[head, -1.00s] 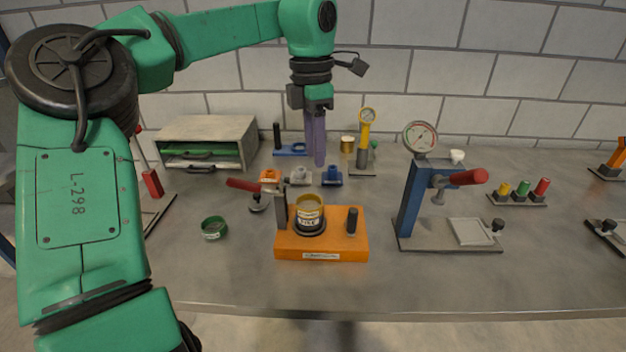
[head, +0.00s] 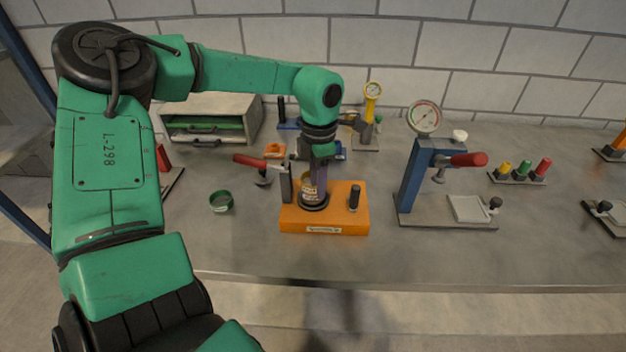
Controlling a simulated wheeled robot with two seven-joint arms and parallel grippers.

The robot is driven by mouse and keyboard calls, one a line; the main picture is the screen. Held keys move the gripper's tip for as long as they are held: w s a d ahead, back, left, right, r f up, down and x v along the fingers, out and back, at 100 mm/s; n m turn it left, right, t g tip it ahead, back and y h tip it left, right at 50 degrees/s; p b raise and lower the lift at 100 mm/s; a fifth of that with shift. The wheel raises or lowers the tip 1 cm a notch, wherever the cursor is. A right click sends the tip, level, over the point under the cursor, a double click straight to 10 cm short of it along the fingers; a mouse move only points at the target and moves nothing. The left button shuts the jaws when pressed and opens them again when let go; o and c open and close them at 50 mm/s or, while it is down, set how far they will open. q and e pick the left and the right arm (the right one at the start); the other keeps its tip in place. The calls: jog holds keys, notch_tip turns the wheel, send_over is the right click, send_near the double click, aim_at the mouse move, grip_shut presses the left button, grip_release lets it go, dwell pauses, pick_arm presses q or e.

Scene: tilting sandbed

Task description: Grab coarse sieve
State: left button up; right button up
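A yellow-rimmed cup with a pale label (head: 309,188) sits in a dark ring on the orange base (head: 340,222). The label is too small to read, so I cannot tell whether this is the coarse sieve. My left gripper (head: 319,196) points down at this cup, and its purple-grey fingers cover the cup's right part. I cannot tell whether the fingers are around it or in front of it, or how far apart they are. A small green cup (head: 221,202) stands on the table left of the base. My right gripper is not in view.
A red-handled lever (head: 250,160) and a post flank the base's left side; a black knob (head: 354,197) stands at its right. A blue press with a gauge (head: 424,118) stands further right. A drawer box (head: 210,117) is behind left. The table front is clear.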

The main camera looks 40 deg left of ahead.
pick_arm(q)
grip_shut()
jog(key=shift+w, duration=0.1)
dwell(1.2)
